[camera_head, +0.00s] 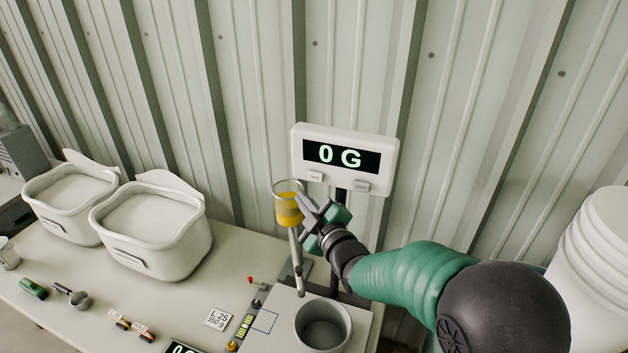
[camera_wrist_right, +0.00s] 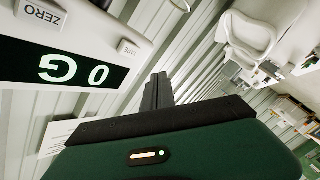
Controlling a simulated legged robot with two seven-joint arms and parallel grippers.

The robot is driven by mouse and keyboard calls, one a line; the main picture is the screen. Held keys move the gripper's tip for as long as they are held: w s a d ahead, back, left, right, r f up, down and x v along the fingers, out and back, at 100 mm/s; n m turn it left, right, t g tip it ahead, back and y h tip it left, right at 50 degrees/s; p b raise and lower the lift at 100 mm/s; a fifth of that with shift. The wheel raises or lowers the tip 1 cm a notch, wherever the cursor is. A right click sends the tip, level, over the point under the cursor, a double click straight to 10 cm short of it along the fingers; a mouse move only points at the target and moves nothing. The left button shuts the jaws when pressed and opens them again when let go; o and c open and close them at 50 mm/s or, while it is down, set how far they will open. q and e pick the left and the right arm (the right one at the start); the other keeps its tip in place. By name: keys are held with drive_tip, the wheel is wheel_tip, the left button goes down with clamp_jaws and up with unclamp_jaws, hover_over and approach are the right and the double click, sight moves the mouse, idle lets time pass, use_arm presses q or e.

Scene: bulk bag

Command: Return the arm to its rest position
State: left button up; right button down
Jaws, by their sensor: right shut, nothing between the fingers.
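My right arm (camera_head: 415,275) reaches in from the lower right of the head view, with a green sleeve and a dark wrist. My right gripper (camera_head: 312,208) is shut and empty, just below the display of the scale (camera_head: 382,148), which reads 0 G. Its fingers (camera_wrist_right: 157,92) show pressed together in the wrist view, pointing away past the display (camera_wrist_right: 95,75). My left gripper is not in view.
A grey pot (camera_head: 323,338) stands on the scale plate below the gripper. Two white bins (camera_head: 150,257) stand on the left of the table, with a scoop (camera_head: 80,300) in front. A white bucket (camera_head: 600,240) is at the far right. The corrugated wall is close behind.

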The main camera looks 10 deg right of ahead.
drive_tip(key=shift+w, duration=0.1)
drive_tip(key=shift+d+f, duration=0.1)
drive_tip(key=shift+f, duration=0.05)
drive_tip(key=s+d+f+m+g+h+b, duration=0.25)
drive_tip(key=s+f+m+g+b, duration=0.2)
drive_tip(key=f, duration=0.85)
drive_tip(key=s+d+f+m+g+b, duration=0.2)
drive_tip(key=s+f+m+g+b, duration=0.2)
drive_tip(key=s+f, duration=0.6)
drive_tip(key=s+d+f+m+g+h+b, duration=0.1)
drive_tip(key=s+d+f+m+g+b, duration=0.1)
drive_tip(key=s+f, duration=0.8)
drive_tip(key=s+m+g+b, duration=0.1)
drive_tip(key=s+g+b, duration=0.1)
drive_tip(key=s+g, duration=0.1)
drive_tip(key=shift+s+m+g, duration=0.35)
drive_tip(key=shift+s, duration=0.55)
